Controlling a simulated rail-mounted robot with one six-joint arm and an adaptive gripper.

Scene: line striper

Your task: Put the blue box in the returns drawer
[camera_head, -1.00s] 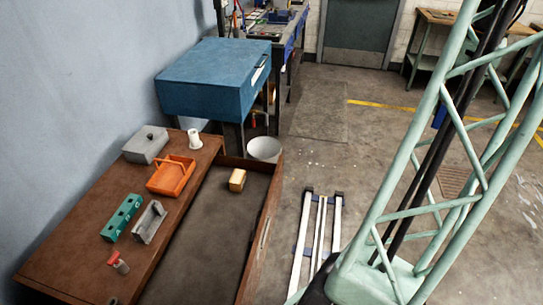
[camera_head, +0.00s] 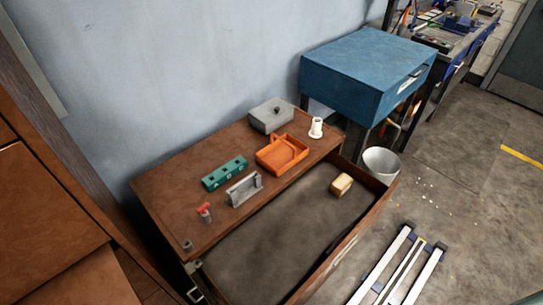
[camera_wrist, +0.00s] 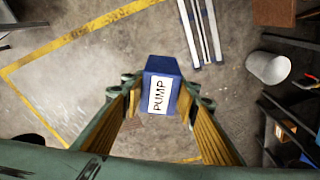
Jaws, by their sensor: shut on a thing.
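The blue box (camera_wrist: 164,69) has a white label reading PUMP. In the wrist view my gripper (camera_wrist: 160,101) is shut on it, with a finger on each side, above the concrete floor. My gripper and the blue box are not in the head view. An open drawer (camera_head: 285,250) pulls out from a brown wooden cabinet and holds a small tan block (camera_head: 341,184) near its far end. A blue cabinet (camera_head: 365,72) with a pale label on its front stands beyond it. I cannot read which drawer is for returns.
The brown cabinet top (camera_head: 165,195) carries a grey lidded box (camera_head: 271,117), an orange tray (camera_head: 282,154), a teal block (camera_head: 224,173), a grey bracket (camera_head: 244,189), a white spool (camera_head: 316,128) and a red-topped item (camera_head: 204,212).

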